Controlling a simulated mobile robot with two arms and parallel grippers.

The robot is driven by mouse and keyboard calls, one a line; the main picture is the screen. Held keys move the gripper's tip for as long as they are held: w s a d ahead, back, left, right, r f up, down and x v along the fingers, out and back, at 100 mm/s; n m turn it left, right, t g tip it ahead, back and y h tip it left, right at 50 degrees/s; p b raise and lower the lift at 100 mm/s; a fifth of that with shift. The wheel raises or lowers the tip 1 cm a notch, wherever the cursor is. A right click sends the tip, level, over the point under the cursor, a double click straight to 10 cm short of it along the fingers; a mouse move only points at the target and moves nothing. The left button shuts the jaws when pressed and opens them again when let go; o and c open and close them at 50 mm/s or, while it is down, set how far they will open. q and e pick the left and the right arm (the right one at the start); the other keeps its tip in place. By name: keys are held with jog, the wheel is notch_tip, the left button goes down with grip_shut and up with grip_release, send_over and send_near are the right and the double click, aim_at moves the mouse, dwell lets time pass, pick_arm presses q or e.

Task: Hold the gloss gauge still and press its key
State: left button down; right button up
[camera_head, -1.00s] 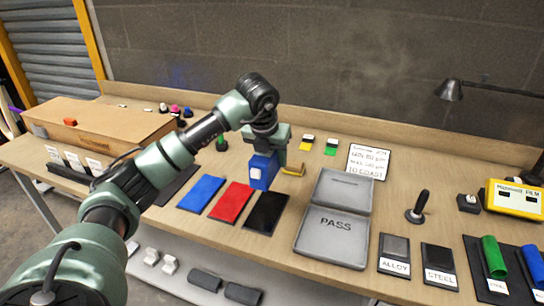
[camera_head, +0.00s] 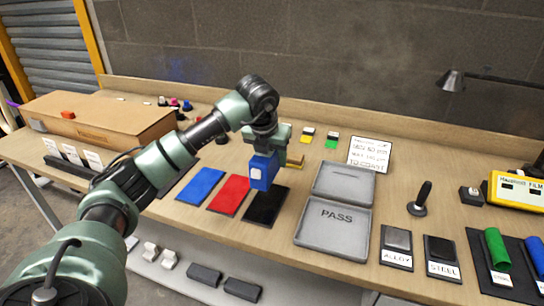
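A blue block-shaped device with a pale label, which looks like the gloss gauge (camera_head: 262,172), is held in my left gripper (camera_head: 275,152). My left arm reaches in from the left, and the gripper points down with the gauge between its fingers. The gauge is upright over the far end of the black panel (camera_head: 268,207). I cannot tell whether it touches the panel. Its key is not clear to make out. A yellowish part (camera_head: 294,161) shows just right of the gauge. My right gripper is not in view.
Blue (camera_head: 201,186) and red (camera_head: 230,195) panels lie left of the black one. A grey PASS tray (camera_head: 301,237) lies to the right. Farther right are alloy (camera_head: 397,244) and steel (camera_head: 442,254) plates, a black-handled tool (camera_head: 420,198) and a yellow device (camera_head: 517,194). A cardboard box (camera_head: 110,118) stands back left.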

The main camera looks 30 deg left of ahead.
pick_arm(q)
jog(key=b, duration=0.5)
send_near(272, 188)
jog(key=shift+w+d+x, duration=0.1)
jog(key=shift+w+x, duration=0.05)
jog(key=shift+x, duration=1.1)
jog(key=shift+w+d+x, duration=0.1)
jog(key=shift+x, duration=1.1)
jog(key=shift+s+a+f+b, duration=0.1)
jog(key=shift+a+f+b, duration=0.05)
jog(key=shift+f+b, duration=0.35)
